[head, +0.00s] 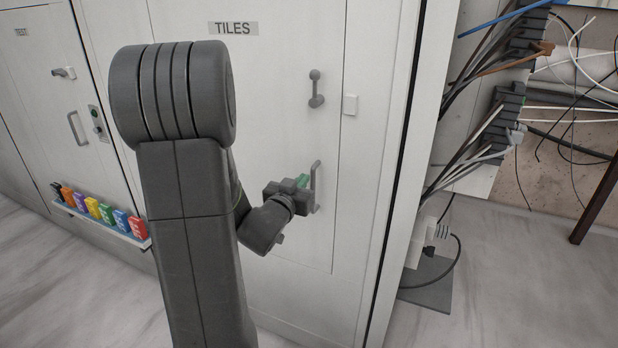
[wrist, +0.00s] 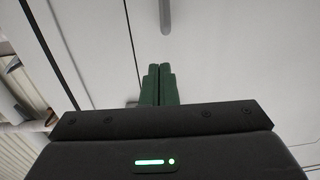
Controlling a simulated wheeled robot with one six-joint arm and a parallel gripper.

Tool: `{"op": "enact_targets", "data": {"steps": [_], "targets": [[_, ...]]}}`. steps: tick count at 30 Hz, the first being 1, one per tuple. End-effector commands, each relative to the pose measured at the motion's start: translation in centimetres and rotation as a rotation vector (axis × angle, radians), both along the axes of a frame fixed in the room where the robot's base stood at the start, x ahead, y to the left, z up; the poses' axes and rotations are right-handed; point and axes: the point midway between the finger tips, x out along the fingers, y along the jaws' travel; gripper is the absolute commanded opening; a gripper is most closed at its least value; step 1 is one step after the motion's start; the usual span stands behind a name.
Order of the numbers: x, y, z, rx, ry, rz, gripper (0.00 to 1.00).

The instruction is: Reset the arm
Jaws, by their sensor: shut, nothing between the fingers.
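My arm rises in the middle of the head view and bends down toward a white cabinet door. My gripper (head: 303,181) is close to a grey vertical handle (head: 316,187) on the door labelled TILES (head: 233,28). In the head view I cannot tell whether it touches the handle. In the wrist view the green fingers of my gripper (wrist: 159,72) are together, with nothing between them. A grey bar end (wrist: 165,15) shows above the fingertips there, apart from them.
A rotary latch (head: 316,90) sits higher on the door. A ledge (head: 100,222) with several coloured numbered blocks (head: 92,207) is at the left. Loose cables and connectors (head: 505,115) hang at the right. A grey plate (head: 428,285) lies on the floor. The pale floor at front left is clear.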

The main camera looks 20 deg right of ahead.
Motion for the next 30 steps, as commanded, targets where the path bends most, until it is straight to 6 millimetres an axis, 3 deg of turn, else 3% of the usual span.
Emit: {"op": "enact_targets", "data": {"steps": [6,19,23,30], "targets": [[-1.3,1.5,-0.1,0.001,0.001,0.001,0.0],[-1.3,1.5,0.0,0.001,0.001,-0.001,0.0],[-0.7,0.8,0.0,0.001,0.002,-0.001,0.0],[1.9,-2.3,0.2,0.001,0.002,-0.003,0.0]]}}
